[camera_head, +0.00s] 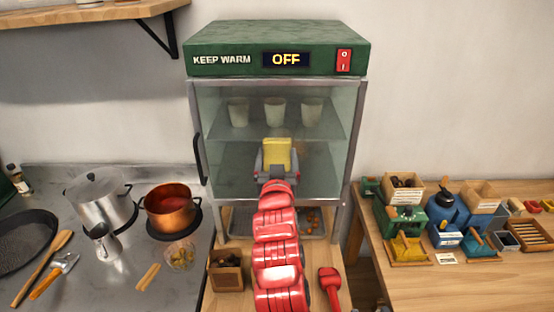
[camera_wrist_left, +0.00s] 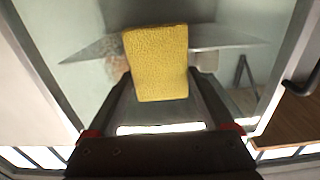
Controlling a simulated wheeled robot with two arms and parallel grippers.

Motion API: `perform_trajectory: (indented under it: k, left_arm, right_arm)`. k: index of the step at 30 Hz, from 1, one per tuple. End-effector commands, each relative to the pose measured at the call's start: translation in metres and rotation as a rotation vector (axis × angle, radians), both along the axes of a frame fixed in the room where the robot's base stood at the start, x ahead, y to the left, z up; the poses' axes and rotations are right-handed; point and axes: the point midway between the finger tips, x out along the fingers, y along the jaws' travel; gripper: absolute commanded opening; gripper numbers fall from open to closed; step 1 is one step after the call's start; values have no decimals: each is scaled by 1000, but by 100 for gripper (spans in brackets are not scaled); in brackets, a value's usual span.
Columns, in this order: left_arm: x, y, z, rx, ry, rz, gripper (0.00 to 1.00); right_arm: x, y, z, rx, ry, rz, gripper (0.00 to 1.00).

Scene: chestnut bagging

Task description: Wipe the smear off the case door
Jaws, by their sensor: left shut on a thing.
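The warming case (camera_head: 277,45) stands at the centre with its glass door (camera_head: 225,160) shut. The door's dark handle (camera_head: 198,158) is on the left side; it also shows at the right of the left wrist view (camera_wrist_left: 300,85). My left gripper (camera_head: 277,160) is shut on a yellow sponge (camera_head: 278,150) in front of the door's middle. The sponge (camera_wrist_left: 158,62) stands upright between the fingers in the left wrist view. I cannot tell whether it touches the glass. My right gripper is not in view.
Three pale cups (camera_head: 274,110) stand on the shelf inside the case. A steel pot (camera_head: 98,197) and a copper pot (camera_head: 170,205) stand on the left counter. Bins and small containers crowd the right table (camera_head: 410,285). A wooden box (camera_head: 227,275) sits below the case's left side.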

Motion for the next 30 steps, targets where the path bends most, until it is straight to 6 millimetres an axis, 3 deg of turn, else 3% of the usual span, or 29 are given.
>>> perform_trajectory:
  k: [19, 30]
  left_arm:
    - [11, -1, 1, 0, -1, 0, 0]
    - [9, -34, -2, 2, -1, -4, 0]
  right_arm:
    - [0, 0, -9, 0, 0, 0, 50]
    - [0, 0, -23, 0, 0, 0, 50]
